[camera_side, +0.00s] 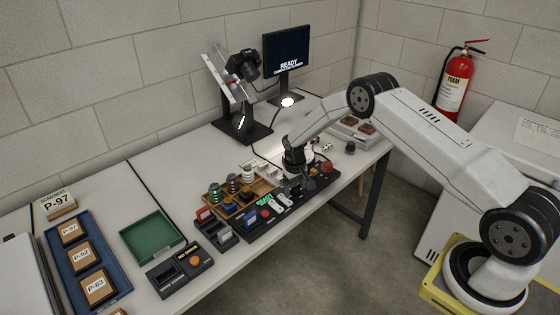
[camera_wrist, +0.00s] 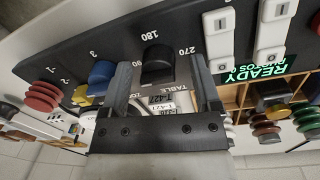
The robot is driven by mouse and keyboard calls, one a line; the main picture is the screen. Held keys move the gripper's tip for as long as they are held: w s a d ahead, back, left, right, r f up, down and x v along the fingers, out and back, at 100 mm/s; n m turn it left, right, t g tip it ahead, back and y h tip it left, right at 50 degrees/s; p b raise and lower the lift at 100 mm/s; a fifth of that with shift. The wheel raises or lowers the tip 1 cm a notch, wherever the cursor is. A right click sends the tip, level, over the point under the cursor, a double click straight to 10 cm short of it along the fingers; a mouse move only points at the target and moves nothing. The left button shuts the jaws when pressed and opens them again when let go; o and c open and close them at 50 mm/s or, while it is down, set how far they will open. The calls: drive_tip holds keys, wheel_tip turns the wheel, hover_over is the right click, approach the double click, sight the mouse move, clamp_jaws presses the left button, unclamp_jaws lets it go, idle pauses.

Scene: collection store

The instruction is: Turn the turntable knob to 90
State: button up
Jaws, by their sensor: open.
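The turntable knob (camera_wrist: 158,66) is black and sits on a dark control panel (camera_wrist: 185,22) in the wrist view, beside a TABLE label. My gripper (camera_wrist: 161,72) is open, with one finger on either side of the knob; contact is unclear. In the side view my gripper (camera_side: 296,166) is low over the panel's far end and hides the knob.
A blue knob (camera_wrist: 101,74) and a red ribbed knob (camera_wrist: 42,97) stand left of my fingers. White rocker switches (camera_wrist: 219,42) stand close to the right.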

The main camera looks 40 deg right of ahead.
sight(294, 187)
drive_tip(key=shift+r, duration=0.15)
drive_tip(key=shift+a+r, duration=0.2)
drive_tip(key=shift+r, duration=3.55)
drive_tip(key=shift+s+a+r, duration=0.1)
drive_tip(key=shift+a+r, duration=0.2)
drive_tip(key=shift+r, duration=0.15)
drive_tip(key=s+a+r+n+t, duration=0.1)
drive_tip(key=s+a+r+t, duration=0.1)
drive_tip(key=s+a+r, duration=0.7)
drive_tip(key=s+a+r+n, duration=0.1)
drive_tip(key=s+r, duration=0.3)
drive_tip(key=s, duration=1.3)
drive_tip(key=shift+a+r+t+y, duration=0.2)
drive_tip(key=shift+a+t+y, duration=0.15)
drive_tip(key=shift+a, duration=0.35)
